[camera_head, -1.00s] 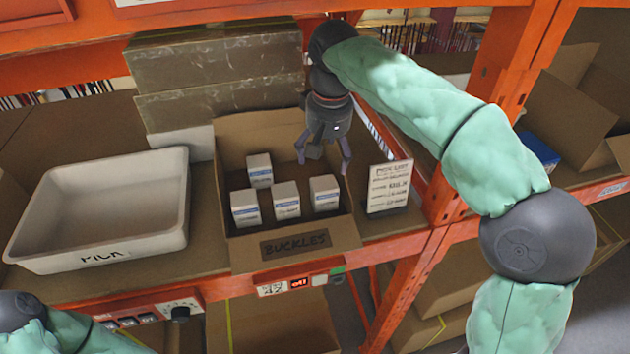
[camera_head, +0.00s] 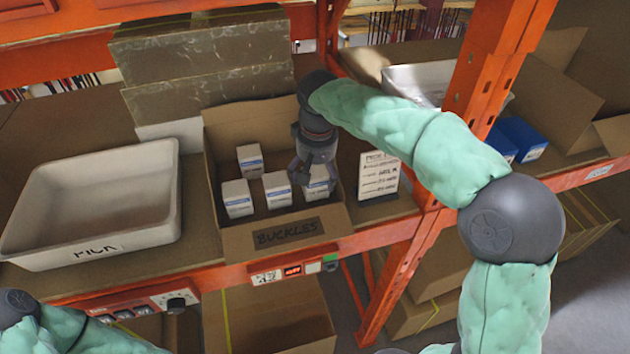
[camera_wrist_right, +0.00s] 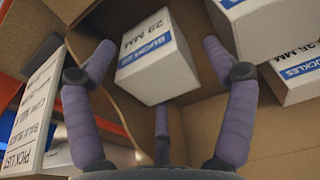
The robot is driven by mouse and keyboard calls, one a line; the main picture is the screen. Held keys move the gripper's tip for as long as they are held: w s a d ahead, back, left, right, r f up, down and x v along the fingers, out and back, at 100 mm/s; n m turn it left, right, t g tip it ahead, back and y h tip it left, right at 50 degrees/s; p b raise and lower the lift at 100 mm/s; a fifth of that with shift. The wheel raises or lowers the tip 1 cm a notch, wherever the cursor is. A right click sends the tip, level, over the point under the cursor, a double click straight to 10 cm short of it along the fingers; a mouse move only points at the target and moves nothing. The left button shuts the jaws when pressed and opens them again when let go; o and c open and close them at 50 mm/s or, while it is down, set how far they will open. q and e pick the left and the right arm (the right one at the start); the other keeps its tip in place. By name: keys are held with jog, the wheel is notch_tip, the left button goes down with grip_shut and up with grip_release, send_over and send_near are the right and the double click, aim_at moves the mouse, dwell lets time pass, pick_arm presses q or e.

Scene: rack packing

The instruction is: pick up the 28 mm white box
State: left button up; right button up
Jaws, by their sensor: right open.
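The 28 mm white box (camera_wrist_right: 155,65) has a blue "BUCKLES" band and shows between my gripper's spread fingers in the right wrist view. In the head view it appears to be the rightmost white box (camera_head: 319,190) in the cardboard carton (camera_head: 330,222) marked "BUCKLES", partly hidden by the gripper. My right gripper (camera_head: 315,176) is open and points down over it; in the wrist view its fingers (camera_wrist_right: 158,60) stand around the box, and contact cannot be told. My left gripper is out of view; only part of that arm shows at lower left.
Several similar white boxes (camera_head: 237,199) stand close by in the carton; one (camera_wrist_right: 295,72) looks marked 25 MM. A pick list card (camera_head: 379,176) stands right of the carton. An empty white "PICK" tote (camera_head: 90,200) is on the left. An orange rack post (camera_head: 480,90) rises at right.

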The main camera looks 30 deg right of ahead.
jog(key=shift+s, duration=0.1)
jog(key=c, duration=1.3)
jog(key=shift+r, duration=0.1)
